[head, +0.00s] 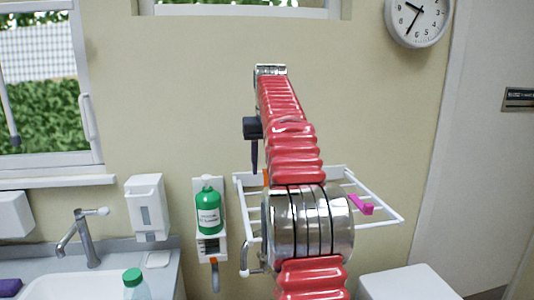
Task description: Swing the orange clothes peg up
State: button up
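A white wire drying rack (386,222) is fixed to the wall, and my red and chrome arm hides much of its middle. A small sliver of orange (265,178) shows at the rack's left part, against the edge of my arm. It may be the orange clothes peg; most of it is hidden, so its tilt cannot be told. My gripper (254,168) is the dark part left of the arm, pointing down just above and left of the orange sliver. Its fingers overlap in this view, so their opening and any contact are unclear.
A pink peg (367,205) sits on the rack's right side. A green bottle (208,212) in a wall holder is close left of the rack. A sink with a tap (84,238) is at lower left. A white box-like surface (410,284) stands at lower right.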

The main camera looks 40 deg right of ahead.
jog(key=shift+v, duration=2.85)
jog(key=shift+s, duration=0.1)
